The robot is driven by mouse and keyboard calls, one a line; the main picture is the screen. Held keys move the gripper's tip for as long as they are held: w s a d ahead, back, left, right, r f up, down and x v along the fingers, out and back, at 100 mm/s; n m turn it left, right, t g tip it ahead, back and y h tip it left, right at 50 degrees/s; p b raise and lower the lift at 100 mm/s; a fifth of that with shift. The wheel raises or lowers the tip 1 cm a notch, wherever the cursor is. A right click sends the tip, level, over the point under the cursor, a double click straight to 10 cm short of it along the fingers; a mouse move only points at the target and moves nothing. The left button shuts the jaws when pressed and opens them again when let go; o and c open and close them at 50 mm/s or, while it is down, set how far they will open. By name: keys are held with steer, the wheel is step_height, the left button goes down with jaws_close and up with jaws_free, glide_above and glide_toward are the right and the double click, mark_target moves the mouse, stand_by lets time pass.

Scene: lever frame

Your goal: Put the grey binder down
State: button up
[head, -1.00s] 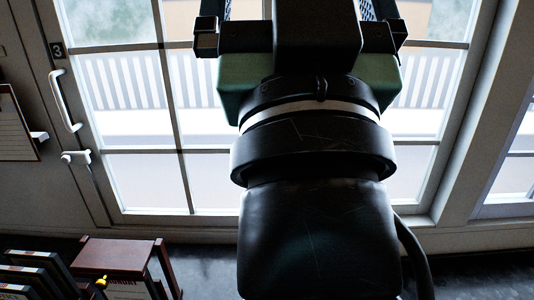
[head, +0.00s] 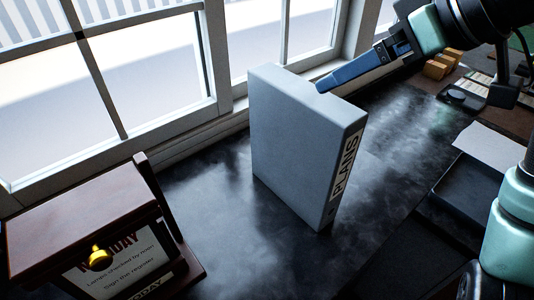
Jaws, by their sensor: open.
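The grey binder (head: 295,150) stands upright on the dark counter (head: 215,225) in the head view, near the window. Its spine, marked "PLANS", faces right toward the front. My gripper (head: 326,84) comes in from the upper right. Its blue fingers overlap the binder's top far edge in the picture. I cannot tell whether they touch it. The jaws are open, and the far finger is mostly hidden behind the near one.
A dark red wooden box (head: 85,225) with a brass knob and a printed card stands at the lower left. A black tray (head: 480,195) lies at the right. Wooden blocks (head: 442,64) sit at the back right. Counter is bare around the binder.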

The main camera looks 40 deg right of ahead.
mark_target(316, 96)
steer(key=x, duration=0.2)
steer(key=p+x, duration=0.1)
steer(key=x, duration=0.3)
steer(key=shift+w+d+f, duration=0.2)
steer(key=shift+d+f, duration=0.05)
steer(key=shift+f, duration=0.15)
steer(key=shift+s+f+p+x, duration=0.1)
steer(key=shift+p+x, duration=0.5)
steer(key=shift+x, duration=0.85)
steer(key=shift+s+f+p+x, duration=0.15)
steer(key=shift+p+x, duration=0.45)
steer(key=shift+x, duration=0.85)
steer(key=shift+a, duration=0.1)
steer(key=c, duration=1.6)
steer(key=shift+r, duration=0.15)
